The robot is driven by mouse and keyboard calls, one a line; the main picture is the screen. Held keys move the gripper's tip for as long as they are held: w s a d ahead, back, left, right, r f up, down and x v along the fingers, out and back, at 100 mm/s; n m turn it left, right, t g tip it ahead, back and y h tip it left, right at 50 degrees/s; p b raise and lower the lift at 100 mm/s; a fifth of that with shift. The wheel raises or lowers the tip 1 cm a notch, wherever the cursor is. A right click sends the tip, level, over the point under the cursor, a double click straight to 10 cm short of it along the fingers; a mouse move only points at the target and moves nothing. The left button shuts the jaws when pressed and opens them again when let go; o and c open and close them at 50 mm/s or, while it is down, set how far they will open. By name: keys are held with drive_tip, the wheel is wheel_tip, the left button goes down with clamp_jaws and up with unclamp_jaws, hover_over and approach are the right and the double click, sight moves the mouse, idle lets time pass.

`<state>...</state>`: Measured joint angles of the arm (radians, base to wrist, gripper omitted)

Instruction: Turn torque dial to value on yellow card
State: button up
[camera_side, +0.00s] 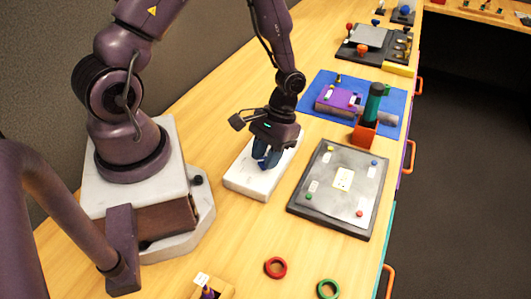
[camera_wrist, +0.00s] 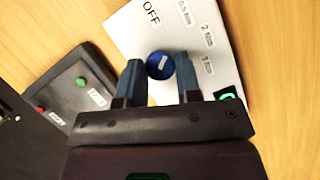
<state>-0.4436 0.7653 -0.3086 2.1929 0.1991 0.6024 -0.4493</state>
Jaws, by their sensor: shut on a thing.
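The white torque panel (camera_side: 245,178) lies on the wooden bench and also fills the upper middle of the wrist view (camera_wrist: 222,68). It carries an "OFF" label and several N·m labels, some too small to read surely. The blue round dial (camera_wrist: 158,65) has a short white mark on top. My gripper (camera_wrist: 159,68) is shut on the dial, one blue finger on each side. In the side view my gripper (camera_side: 266,160) is down over the panel and hides the dial. A pale yellowish card (camera_side: 343,180) lies on the grey plate; its writing is unreadable.
The dark-framed grey plate (camera_side: 325,205) with coloured knobs lies right of the panel. A blue mat (camera_side: 325,85) with a purple box and a green-topped cylinder lies behind it. Red (camera_side: 275,267) and green (camera_side: 328,288) rings lie in front. Bare bench separates them.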

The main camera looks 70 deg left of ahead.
drive_tip(key=m, duration=0.2)
drive_tip(key=m+y, duration=0.1)
drive_tip(key=shift+d+m+y, duration=0.15)
drive_tip(key=shift+m+y, duration=0.15)
drive_tip(key=shift+m, duration=0.1)
drive_tip(key=shift+d+m+y, duration=0.1)
drive_tip(key=shift+m+y, duration=0.5)
drive_tip(key=shift+m, duration=1.1)
drive_tip(key=o, duration=0.9)
drive_tip(key=v, duration=1.3)
drive_tip(key=shift+w+d, duration=0.1)
drive_tip(key=shift+f, duration=0.1)
